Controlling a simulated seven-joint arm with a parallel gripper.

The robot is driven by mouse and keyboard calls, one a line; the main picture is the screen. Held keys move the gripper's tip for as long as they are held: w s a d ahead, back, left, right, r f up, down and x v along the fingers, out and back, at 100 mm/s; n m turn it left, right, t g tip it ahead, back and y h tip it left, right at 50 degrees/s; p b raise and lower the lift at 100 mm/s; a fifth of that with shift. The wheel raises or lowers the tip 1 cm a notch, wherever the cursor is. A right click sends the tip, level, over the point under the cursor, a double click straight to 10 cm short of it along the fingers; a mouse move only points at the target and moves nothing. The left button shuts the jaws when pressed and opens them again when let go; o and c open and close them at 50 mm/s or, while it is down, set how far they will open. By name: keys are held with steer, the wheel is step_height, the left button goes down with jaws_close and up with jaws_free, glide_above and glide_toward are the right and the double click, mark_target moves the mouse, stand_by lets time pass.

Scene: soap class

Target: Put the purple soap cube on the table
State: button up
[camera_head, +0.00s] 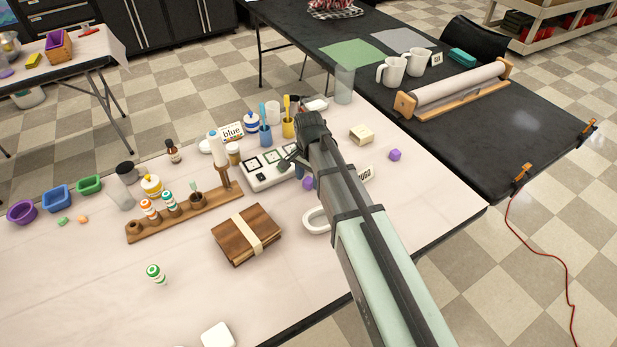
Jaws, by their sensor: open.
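A small purple cube (395,155) lies on the pale table (430,195) at its right side, to the right of my arm. Another small purple piece (308,183) shows just left of my arm, partly hidden, so its shape is unclear. My gripper (287,163) hangs over the middle of the table at the end of my arm, above a white tray with dark-framed squares (268,165). It is open, and I see nothing held in it. My arm hides part of the table beneath it.
A cream block (361,134) lies near the purple cube. A wooden rack with striped bottles (185,215), a strapped wooden box (245,234) and cups with brushes (288,125) crowd the middle. Purple, blue and green bowls (57,197) stand at left. The front left of the table is mostly clear.

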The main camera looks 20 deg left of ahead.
mark_target(309, 180)
step_height(309, 180, up, 12)
stand_by(0.6)
